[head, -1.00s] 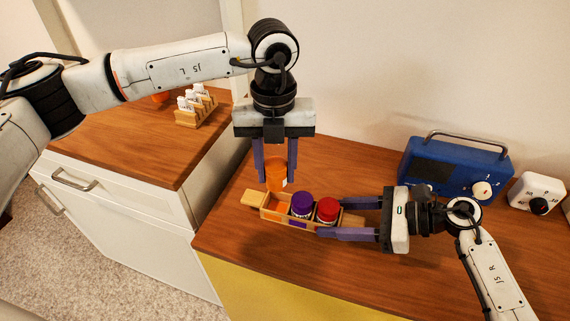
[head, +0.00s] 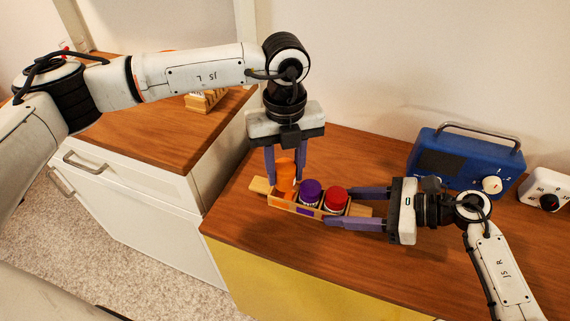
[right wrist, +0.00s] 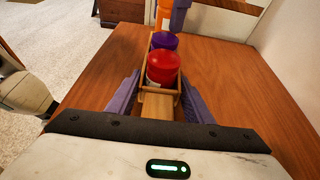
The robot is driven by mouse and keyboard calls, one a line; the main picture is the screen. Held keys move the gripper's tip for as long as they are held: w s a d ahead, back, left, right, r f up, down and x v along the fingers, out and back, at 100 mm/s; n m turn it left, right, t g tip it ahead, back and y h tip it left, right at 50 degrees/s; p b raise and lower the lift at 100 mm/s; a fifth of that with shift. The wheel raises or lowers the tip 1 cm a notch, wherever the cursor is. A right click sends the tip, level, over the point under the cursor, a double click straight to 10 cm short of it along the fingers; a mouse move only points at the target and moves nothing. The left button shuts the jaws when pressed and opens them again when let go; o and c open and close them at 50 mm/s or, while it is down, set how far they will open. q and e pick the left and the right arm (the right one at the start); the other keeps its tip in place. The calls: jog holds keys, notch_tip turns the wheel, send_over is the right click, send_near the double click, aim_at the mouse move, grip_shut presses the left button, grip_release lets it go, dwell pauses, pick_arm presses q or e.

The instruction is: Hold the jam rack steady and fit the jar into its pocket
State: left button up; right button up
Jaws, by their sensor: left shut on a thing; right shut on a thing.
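The wooden jam rack (head: 314,214) lies on the right-hand counter, with a purple-lidded jar (head: 311,191) in its middle pocket and a red-lidded jar (head: 336,199) in its right pocket. My left gripper (head: 286,177) points down, shut on the orange jar (head: 286,172) at the left pocket. The jar's lower part is behind the rack wall; I cannot tell whether it rests on the bottom. My right gripper (head: 356,207) is shut on the rack's right end. In the right wrist view its fingers flank the rack's near end (right wrist: 158,104), and the orange jar (right wrist: 164,14) shows at the far end.
A blue radio (head: 466,163) and a white dial timer (head: 546,188) stand at the back right of the counter (head: 250,225). A second wooden rack (head: 206,101) stands on the left counter, partly hidden by my left arm.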

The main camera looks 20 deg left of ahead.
pick_arm(q)
jog(key=shift+f, duration=1.5)
pick_arm(e)
jog(key=shift+r, duration=0.1)
pick_arm(q)
jog(key=shift+s+f, duration=0.15)
jog(key=shift+f, duration=0.05)
jog(key=o, duration=1.2)
jog(key=shift+a, duration=0.1)
jog(key=shift+a+f, duration=0.1)
pick_arm(e)
jog(key=shift+d, duration=0.1)
pick_arm(q)
jog(key=r, duration=1.2)
jog(key=shift+d, duration=0.35)
jog(key=shift+r, duration=0.5)
pick_arm(e)
jog(key=shift+f, duration=0.2)
jog(key=shift+s, duration=0.1)
